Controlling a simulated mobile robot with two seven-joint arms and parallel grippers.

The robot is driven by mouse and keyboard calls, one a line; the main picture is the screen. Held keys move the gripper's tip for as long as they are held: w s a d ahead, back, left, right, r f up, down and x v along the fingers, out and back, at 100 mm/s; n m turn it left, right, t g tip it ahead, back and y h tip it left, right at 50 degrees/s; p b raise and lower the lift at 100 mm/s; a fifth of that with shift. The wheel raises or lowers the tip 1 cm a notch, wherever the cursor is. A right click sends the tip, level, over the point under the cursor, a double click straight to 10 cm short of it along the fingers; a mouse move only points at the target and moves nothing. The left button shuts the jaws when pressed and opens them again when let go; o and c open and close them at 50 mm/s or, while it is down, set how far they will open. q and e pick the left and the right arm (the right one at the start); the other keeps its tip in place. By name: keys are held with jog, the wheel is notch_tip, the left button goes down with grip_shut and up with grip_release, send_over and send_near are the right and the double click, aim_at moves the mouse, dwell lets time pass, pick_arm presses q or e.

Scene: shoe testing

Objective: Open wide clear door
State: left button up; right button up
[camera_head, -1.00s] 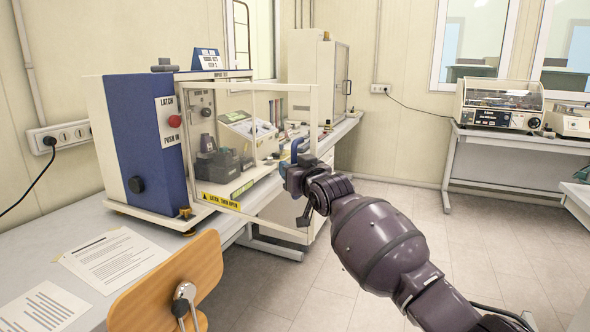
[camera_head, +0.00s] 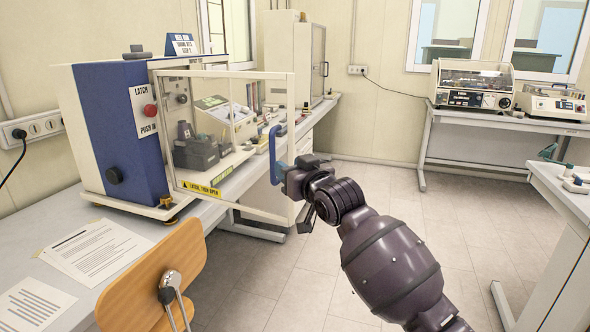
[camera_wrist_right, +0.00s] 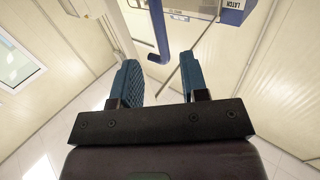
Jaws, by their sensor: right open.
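The wide clear door (camera_head: 222,75) has a cream frame and stands swung out from the front of the blue and cream test machine (camera_head: 112,125). A yellow label (camera_head: 202,189) is on its lower edge. A blue handle (camera_head: 275,150) is on its free right edge. It also shows in the right wrist view (camera_wrist_right: 156,35), beyond the fingertips. My right gripper (camera_head: 284,178) is at the handle's lower end. In the wrist view, its teal fingers (camera_wrist_right: 160,80) are apart with nothing between them; whether they touch the handle is unclear. My left gripper is out of view.
A red latch button (camera_head: 150,111) is on the machine's left panel. A wooden chair (camera_head: 150,280) stands in front of the grey bench (camera_head: 30,225). A side table (camera_head: 565,190) is at the right. The floor between is clear.

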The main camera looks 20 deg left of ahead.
jog(key=shift+v, duration=0.8)
